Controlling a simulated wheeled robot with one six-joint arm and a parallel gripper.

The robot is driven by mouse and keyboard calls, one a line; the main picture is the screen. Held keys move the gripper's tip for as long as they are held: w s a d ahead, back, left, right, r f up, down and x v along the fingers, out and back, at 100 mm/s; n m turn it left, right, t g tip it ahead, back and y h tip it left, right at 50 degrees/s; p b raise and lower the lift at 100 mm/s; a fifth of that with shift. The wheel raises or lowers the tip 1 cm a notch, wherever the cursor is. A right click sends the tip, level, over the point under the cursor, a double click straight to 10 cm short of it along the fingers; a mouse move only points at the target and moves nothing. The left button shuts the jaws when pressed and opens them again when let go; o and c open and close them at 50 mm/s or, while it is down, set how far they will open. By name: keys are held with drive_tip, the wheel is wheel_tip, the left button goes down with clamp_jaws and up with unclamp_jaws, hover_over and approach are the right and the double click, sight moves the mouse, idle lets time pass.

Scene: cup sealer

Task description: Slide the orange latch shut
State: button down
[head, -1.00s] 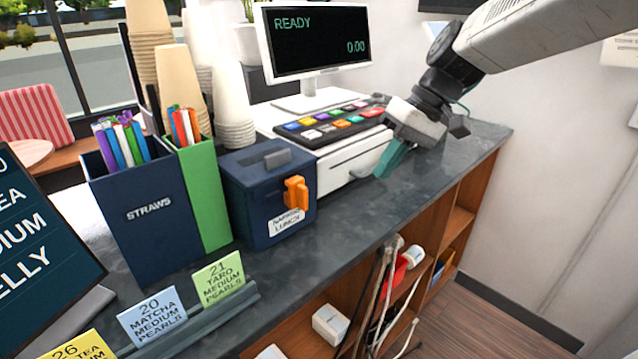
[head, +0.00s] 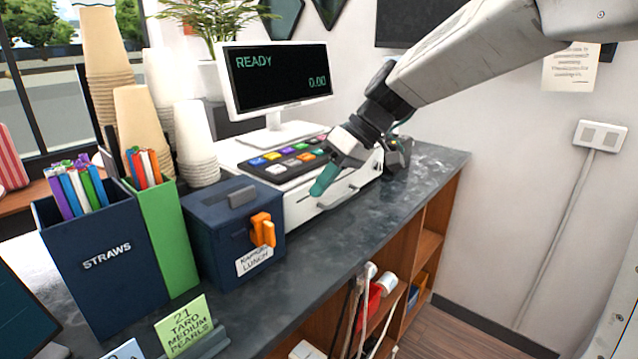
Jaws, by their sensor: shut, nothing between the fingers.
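The orange latch (head: 262,230) is on the front face of a dark blue box (head: 212,245) with a grey handle on its lid. A white label reading "LUNCH" is under the latch. The box stands on the dark stone counter, right of the green holder. My gripper (head: 322,190), with teal fingers, is shut and empty. It hangs in front of the cash register, to the right of and behind the latch, apart from it. I cannot tell how far the latch is slid.
The cash register (head: 345,185) with its coloured keys and a "READY" screen (head: 278,76) stands behind the box. A navy straw holder (head: 108,262) and a green holder (head: 167,235) are close to its left. The counter (head: 335,240) right of the box is clear.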

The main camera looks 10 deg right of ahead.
sight(264, 231)
drive_tip(key=s+a+f, duration=0.2)
drive_tip(key=a+f, duration=0.3)
drive_tip(key=a, duration=0.2)
drive_tip(key=shift+s+f, duration=0.15)
drive_tip(key=shift+a, duration=0.1)
drive_tip(key=shift+s+a, duration=0.75)
drive_tip(key=shift+a, duration=0.25)
drive_tip(key=shift+s+a, duration=0.75)
drive_tip(key=shift+a, duration=0.25)
